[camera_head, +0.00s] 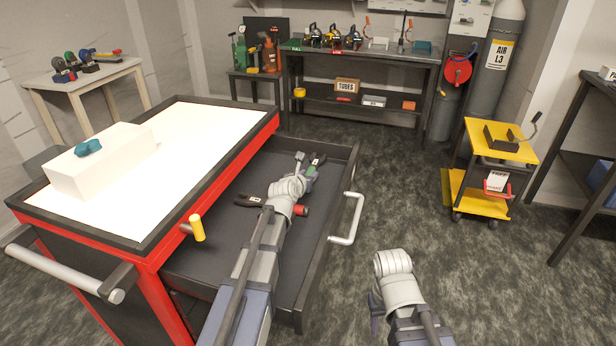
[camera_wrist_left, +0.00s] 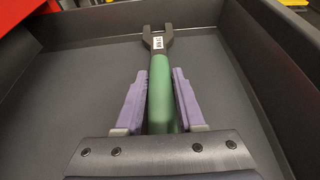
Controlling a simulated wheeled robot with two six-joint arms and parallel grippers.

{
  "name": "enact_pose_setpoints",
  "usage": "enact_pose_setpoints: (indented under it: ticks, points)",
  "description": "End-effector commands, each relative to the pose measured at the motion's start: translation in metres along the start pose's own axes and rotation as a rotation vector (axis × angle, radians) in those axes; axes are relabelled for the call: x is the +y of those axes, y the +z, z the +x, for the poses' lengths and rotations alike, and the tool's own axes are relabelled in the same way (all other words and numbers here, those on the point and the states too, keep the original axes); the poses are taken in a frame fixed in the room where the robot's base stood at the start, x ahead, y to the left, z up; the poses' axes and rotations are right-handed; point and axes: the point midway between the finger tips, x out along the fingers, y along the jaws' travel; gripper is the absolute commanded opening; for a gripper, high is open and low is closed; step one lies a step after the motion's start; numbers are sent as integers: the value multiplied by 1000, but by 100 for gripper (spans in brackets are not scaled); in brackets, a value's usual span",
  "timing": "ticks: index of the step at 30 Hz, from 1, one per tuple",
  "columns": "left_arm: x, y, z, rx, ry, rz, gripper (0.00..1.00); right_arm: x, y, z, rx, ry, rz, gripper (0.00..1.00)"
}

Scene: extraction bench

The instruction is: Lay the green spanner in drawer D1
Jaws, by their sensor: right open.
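The green spanner (camera_wrist_left: 162,92) has a dark open-ended head with a white label and lies inside the open drawer (camera_head: 225,237). In the head view it shows partly (camera_head: 313,166) past my left wrist, near the drawer's far end. My left gripper (camera_wrist_left: 160,78) has its purple fingers on either side of the green handle, shut on it. Whether the spanner touches the drawer floor is unclear. My right gripper (camera_head: 375,306) is open and empty, outside the drawer at right, mostly hidden by its wrist. No D1 label is readable.
Another tool with a dark head (camera_head: 248,200) and red end (camera_head: 301,210) lies in the drawer under my left arm. The drawer handle (camera_head: 347,220) sticks out to the right. The cabinet top (camera_head: 195,150) carries a white box (camera_head: 100,165). A yellow trolley (camera_head: 500,150) stands right.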

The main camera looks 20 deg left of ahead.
Motion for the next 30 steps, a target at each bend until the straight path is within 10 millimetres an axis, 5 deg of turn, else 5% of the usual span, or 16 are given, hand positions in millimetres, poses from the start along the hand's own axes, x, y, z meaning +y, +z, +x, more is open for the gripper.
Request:
enact_pose_setpoints:
  ticks: [7,19,30]
  points:
    - [0,0,0,0,0,0,67,0,0,0,0,0,0,50]
    - [0,4,-3,0,0,0,67,0,0,-5,0,0,0,50]
    - [0,5,-63,0,1,0,67,3,2,-28,0,0,0,50]
